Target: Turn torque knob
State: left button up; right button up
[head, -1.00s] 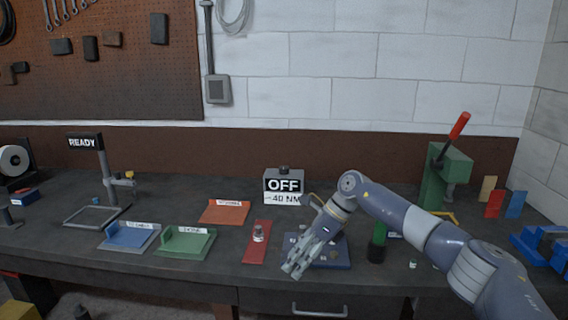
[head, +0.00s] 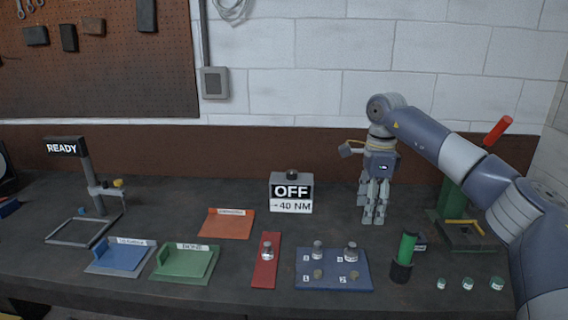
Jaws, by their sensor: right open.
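The torque unit (head: 291,197) stands at the back middle of the bench, with a sign reading OFF and -40 NM. A small dark knob (head: 291,174) sits on its top. My right gripper (head: 373,218) points down to the right of the unit, apart from it. It is open and holds nothing visible. My left gripper is not in view.
A blue mat (head: 333,283) with several small metal parts and a red strip (head: 266,272) with one part lie in front. A green-handled tool (head: 404,257) stands in a dark holder. Orange (head: 227,223), green (head: 187,265) and blue (head: 120,257) trays lie left. A green press (head: 453,198) stands right.

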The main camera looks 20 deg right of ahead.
aim_at(292, 174)
jog(key=i, duration=1.45)
